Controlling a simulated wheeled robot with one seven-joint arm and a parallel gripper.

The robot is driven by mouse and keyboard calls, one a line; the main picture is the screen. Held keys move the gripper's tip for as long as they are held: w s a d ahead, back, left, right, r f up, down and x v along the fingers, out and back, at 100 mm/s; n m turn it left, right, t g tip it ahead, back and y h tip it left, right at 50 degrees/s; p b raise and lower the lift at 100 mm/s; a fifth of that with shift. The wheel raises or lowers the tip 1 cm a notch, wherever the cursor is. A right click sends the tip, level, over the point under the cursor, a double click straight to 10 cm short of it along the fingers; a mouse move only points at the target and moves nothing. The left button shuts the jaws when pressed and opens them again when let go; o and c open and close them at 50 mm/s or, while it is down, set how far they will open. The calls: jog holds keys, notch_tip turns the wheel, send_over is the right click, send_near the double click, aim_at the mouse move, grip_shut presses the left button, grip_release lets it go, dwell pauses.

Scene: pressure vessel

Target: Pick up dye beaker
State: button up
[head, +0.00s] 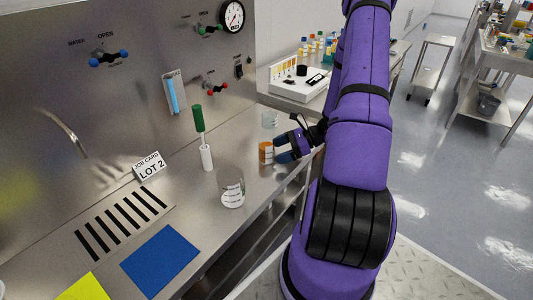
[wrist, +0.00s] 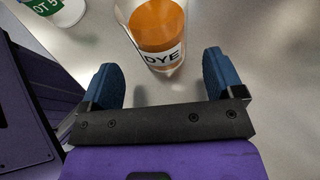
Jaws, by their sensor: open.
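The dye beaker (wrist: 158,30) is a clear beaker with orange contents and a "DYE" label, standing on the metal counter. It also shows in the head view as a small orange vessel (head: 266,152). My gripper (wrist: 160,82) is open and empty. Its two blue fingers point toward the beaker, which lies just ahead of them, roughly centred between them. In the head view my gripper (head: 281,149) is close to the beaker's right side.
Another clear beaker (head: 232,190) stands on the counter nearer me, and one (head: 269,119) stands farther back. A green-and-white labelled vessel (wrist: 54,10) is at the wrist view's upper left. A bottle with a green-handled brush (head: 205,150) and a job card (head: 149,166) stand to the left.

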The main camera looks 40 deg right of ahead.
aim_at(269, 153)
jog(key=x, duration=0.4)
jog(key=shift+w+a, duration=0.15)
jog(key=shift+w, duration=0.15)
jog(key=shift+c, duration=0.5)
jog(key=c, duration=0.9)
jog(key=shift+r, duration=0.1)
